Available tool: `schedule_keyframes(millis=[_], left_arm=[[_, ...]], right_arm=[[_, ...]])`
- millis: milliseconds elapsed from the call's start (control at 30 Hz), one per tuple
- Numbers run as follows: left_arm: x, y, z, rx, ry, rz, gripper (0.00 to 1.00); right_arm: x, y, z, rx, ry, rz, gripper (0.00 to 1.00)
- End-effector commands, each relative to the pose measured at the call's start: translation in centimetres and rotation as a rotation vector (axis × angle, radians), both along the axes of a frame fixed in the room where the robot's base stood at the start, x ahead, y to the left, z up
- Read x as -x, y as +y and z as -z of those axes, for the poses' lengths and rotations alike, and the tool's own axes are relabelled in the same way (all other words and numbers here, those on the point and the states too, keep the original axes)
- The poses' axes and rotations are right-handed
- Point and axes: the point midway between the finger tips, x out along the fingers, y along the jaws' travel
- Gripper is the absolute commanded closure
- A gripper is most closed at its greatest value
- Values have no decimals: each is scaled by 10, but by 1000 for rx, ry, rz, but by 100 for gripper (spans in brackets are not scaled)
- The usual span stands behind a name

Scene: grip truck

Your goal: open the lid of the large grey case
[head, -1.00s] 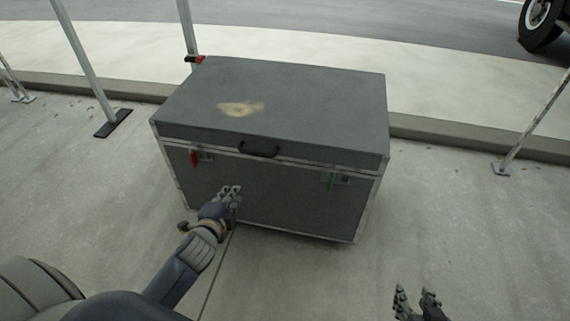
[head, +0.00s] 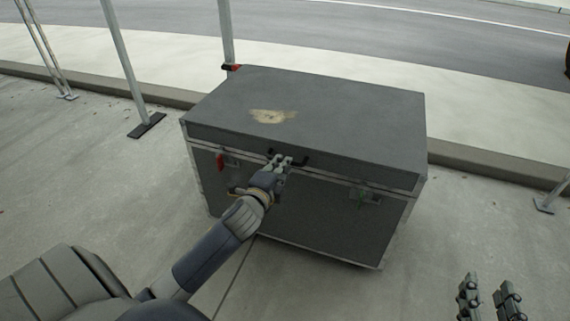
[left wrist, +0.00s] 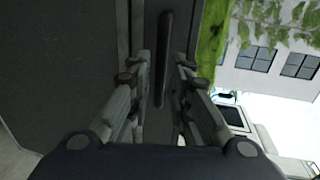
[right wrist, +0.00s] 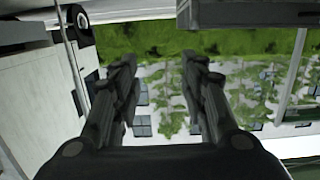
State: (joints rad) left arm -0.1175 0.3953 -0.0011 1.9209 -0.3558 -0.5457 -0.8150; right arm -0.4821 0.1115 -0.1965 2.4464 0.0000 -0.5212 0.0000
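The large grey case (head: 300,215) stands on the pavement with its lid (head: 340,105) closed. A black handle (head: 298,160) is on the lid's front edge, partly hidden by my left gripper (head: 283,160) in the head view. In the left wrist view the handle (left wrist: 164,60) lies between the two fingers of my left gripper (left wrist: 162,75), which are apart; I see no clear contact. A red-tagged latch (head: 222,162) and a green-tagged latch (head: 364,198) are on the case's front. My right gripper (head: 490,298) is open and empty, low at the right, away from the case.
Metal poles with a black foot (head: 147,125) stand left of the case, and one pole (head: 226,35) rises behind its back-left corner. Another pole foot (head: 544,205) is at the right. A curb (head: 480,170) runs behind. The pavement in front is clear.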

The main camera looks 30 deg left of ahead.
Motion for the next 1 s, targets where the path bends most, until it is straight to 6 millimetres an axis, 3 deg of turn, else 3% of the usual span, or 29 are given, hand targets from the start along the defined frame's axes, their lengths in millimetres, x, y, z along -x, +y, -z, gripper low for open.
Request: schedule_keyframes(millis=[300,733,767,833,1000], left_arm=[[-28,7,6,-1,-1,0,81],[-34,8,7,-1,0,0,81],[-34,8,7,-1,0,0,83],[-33,8,7,-1,0,0,99],[-33,8,7,-1,0,0,100]], right_arm=[[-5,7,-39,-51,-197,-13,60],[-4,8,-48,-62,-240,-16,60],[-4,8,-48,-62,-240,-16,60],[-4,8,-48,-62,-240,-16,60],[-4,8,-48,-62,-239,-16,60]])
